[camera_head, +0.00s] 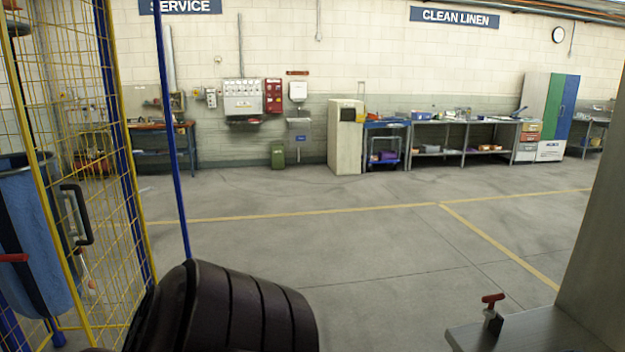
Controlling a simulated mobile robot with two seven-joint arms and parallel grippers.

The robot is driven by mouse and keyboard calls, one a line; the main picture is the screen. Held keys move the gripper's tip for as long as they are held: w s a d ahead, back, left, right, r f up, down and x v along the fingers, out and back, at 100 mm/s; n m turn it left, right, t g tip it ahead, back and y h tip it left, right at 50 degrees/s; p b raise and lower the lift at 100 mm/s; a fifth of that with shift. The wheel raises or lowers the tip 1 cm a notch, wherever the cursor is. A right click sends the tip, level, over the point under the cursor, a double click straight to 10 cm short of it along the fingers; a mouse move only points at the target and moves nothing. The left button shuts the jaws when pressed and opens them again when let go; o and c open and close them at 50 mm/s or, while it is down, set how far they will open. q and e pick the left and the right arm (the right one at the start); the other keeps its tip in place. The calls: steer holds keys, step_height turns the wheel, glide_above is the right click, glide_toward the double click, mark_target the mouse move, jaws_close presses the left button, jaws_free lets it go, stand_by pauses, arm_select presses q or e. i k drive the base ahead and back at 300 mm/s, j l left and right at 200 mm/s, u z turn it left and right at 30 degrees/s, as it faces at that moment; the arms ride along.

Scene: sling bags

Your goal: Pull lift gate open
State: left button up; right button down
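The lift gate (130,150) is a yellow-framed wire mesh panel at the left of the head view. A black D-shaped handle (86,214) sits on it at mid height. A blue bag (35,240) hangs behind the mesh. The gate's lower part is partly hidden by a black ribbed shape at the bottom of the picture. Neither of my grippers can be made out, so nothing shows a grip on the handle.
A thin blue post (173,130) stands right of the gate. A grey metal ledge with a red-handled clamp (492,308) is at bottom right, beside a grey column (600,220). The floor between is clear. Workbenches (465,135) line the far wall.

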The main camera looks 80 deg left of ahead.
mark_target(7, 49)
steer(key=u, duration=3.85)
steer(key=i, duration=0.5)
steer(key=l+z, duration=0.05)
